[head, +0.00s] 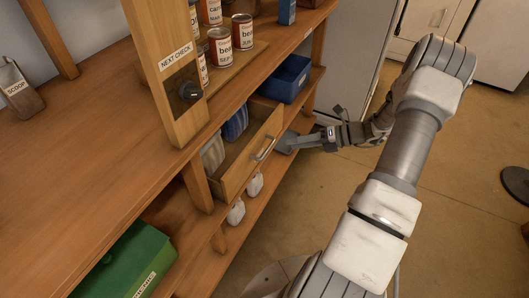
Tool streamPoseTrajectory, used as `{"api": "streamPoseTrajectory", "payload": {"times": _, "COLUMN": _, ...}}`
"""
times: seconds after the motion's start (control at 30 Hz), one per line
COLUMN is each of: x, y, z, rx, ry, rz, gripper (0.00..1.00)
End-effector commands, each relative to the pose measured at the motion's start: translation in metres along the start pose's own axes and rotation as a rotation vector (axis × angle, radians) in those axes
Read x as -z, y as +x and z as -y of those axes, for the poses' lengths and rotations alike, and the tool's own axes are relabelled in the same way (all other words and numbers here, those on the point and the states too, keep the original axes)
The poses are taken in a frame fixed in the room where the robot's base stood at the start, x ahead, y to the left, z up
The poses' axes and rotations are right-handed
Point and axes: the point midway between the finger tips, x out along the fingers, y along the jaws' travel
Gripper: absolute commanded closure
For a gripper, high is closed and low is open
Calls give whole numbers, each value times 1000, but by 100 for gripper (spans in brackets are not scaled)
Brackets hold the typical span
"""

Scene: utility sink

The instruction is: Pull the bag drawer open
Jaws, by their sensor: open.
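The wooden bag drawer (237,173) sits under the worktop and stands partly out of its opening, with its inside showing. Folded striped bags, one blue (236,124) and one pale (213,154), show at its back. A metal bar handle (265,148) is on its front. My gripper (286,143) is open, just to the right of the handle and low in front of the drawer. I cannot tell whether its fingers touch the handle.
A blue bin (286,78) stands on the shelf beyond the drawer. A green box (128,262) lies on the lower shelf at the near left. Cans (220,46) stand above. The floor (310,205) in front is clear.

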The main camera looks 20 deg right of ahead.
Motion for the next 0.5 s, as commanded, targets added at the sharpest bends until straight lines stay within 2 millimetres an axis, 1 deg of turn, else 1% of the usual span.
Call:
{"api": "streamPoseTrajectory", "payload": {"times": 0.03, "x": 7, "y": -1, "z": 27, "rx": -18, "ry": 105, "rz": 63, "gripper": 54}}
{"api": "streamPoseTrajectory", "payload": {"times": 0.1, "x": 11, "y": -4, "z": 53, "rx": -44, "ry": 233, "rz": 141, "gripper": 54}}
{"api": "streamPoseTrajectory", "payload": {"times": 0.2, "x": 18, "y": -10, "z": 84, "rx": -80, "ry": 387, "rz": 236, "gripper": 54}}
{"api": "streamPoseTrajectory", "payload": {"times": 0.3, "x": 22, "y": -14, "z": 105, "rx": -111, "ry": 493, "rz": 304, "gripper": 54}}
{"api": "streamPoseTrajectory", "payload": {"times": 0.33, "x": 24, "y": -15, "z": 109, "rx": -118, "ry": 514, "rz": 318, "gripper": 54}}
{"api": "streamPoseTrajectory", "payload": {"times": 0.4, "x": 25, "y": -16, "z": 116, "rx": -130, "ry": 551, "rz": 341, "gripper": 54}}
{"api": "streamPoseTrajectory", "payload": {"times": 0.5, "x": 25, "y": -14, "z": 119, "rx": -138, "ry": 572, "rz": 355, "gripper": 54}}
